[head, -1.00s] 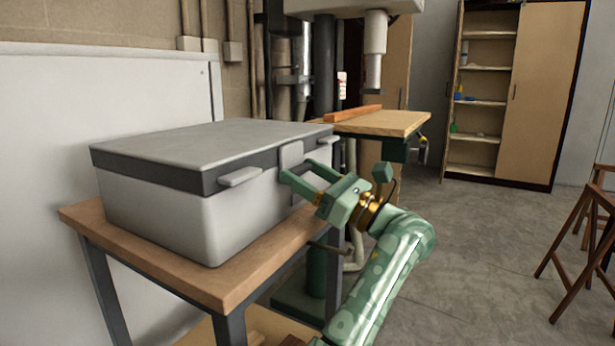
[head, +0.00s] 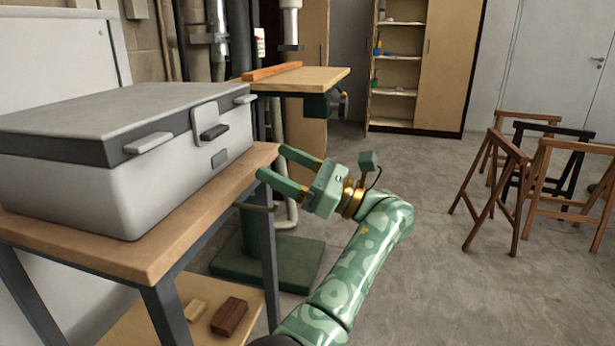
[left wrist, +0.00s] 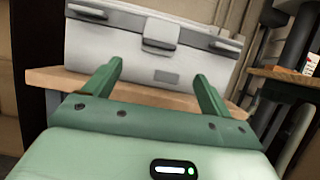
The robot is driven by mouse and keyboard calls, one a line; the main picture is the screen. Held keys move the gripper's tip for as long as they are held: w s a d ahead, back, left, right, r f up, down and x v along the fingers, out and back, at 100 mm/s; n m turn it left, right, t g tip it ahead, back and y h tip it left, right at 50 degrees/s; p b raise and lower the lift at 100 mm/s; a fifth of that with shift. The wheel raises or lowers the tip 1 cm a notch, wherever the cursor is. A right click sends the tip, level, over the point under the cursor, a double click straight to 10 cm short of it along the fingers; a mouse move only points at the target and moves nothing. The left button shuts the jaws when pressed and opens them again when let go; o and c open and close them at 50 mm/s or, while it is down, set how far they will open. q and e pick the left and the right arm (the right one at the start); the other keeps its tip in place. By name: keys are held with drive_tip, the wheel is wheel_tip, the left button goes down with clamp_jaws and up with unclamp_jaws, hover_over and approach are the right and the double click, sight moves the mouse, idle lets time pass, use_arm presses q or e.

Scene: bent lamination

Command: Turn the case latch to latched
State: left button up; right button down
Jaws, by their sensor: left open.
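The case (head: 90,185) is a light grey box with a dark band under its shut lid. Its latch (head: 206,116) is a pale plate on the front, between two grey side handles, with a dark tab (head: 214,131) lying crosswise at its lower end. The latch also shows in the left wrist view (left wrist: 160,32), above and between my fingers. My left gripper (head: 272,162) is open and empty, in front of the case and apart from it. The left wrist view shows both fingers (left wrist: 157,74) spread toward the case front. My right gripper is out of view.
The case stands on a wooden-topped bench (head: 140,252) with dark legs. A lower shelf holds a dark red block (head: 230,316). A drill press table (head: 300,80) stands behind. Wooden trestles (head: 500,185) stand at right, with open floor between.

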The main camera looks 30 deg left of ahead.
use_arm(q)
drive_tip(key=b+v, duration=0.1)
drive_tip(key=v, duration=0.4)
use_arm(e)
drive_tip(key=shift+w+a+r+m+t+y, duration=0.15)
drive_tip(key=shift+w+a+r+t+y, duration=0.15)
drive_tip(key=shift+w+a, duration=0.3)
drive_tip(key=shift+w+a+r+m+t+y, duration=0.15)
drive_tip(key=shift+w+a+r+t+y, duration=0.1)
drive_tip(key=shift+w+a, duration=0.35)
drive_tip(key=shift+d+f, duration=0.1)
